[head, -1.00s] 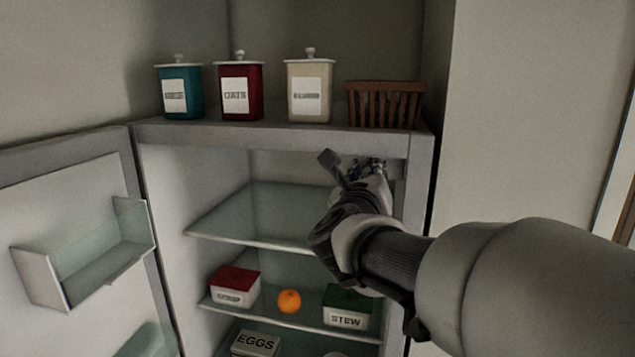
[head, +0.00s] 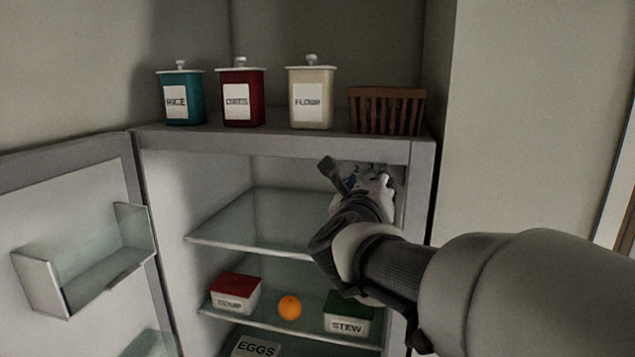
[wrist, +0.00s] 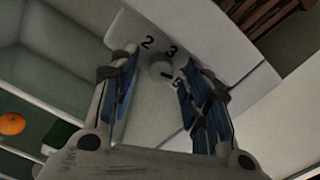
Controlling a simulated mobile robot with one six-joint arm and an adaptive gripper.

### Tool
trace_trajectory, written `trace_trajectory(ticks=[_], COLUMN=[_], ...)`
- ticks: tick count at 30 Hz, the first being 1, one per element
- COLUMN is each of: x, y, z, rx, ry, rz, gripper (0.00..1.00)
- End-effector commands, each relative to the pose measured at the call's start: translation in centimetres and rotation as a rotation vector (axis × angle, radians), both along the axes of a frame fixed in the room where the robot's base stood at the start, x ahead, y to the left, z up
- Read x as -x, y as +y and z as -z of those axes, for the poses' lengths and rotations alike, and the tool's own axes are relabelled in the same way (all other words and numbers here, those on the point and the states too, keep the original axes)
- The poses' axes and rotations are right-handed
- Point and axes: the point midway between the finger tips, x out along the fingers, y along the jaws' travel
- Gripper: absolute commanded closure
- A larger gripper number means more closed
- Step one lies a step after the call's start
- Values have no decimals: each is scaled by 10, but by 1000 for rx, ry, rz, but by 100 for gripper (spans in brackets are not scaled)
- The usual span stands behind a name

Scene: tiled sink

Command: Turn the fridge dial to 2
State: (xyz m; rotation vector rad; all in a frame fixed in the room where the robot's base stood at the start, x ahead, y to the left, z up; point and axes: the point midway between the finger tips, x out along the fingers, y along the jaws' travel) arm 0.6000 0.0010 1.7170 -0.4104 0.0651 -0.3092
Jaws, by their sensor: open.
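In the head view my gripper (head: 350,178) points up into that corner and hides most of the dial.
Glass shelves lie left of and below my gripper, holding a soup box (head: 235,294), an orange (head: 289,307) and a stew box (head: 347,318). The fridge door (head: 75,180) stands open at left. Jars and a brown basket (head: 387,110) stand on top.

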Motion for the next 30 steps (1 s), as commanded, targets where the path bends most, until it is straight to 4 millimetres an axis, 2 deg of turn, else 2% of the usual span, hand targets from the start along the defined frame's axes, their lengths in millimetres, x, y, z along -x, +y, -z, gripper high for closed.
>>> trace_trajectory(ticks=[12,17,26,30], x=[59,69,70,90], y=[20,23,24,42], z=[-1,0,0,-5], rx=[-1,0,-3,-75], ry=[-2,0,-3,-48], rz=[-4,-1,-1,5], gripper=[56,56,57,57])
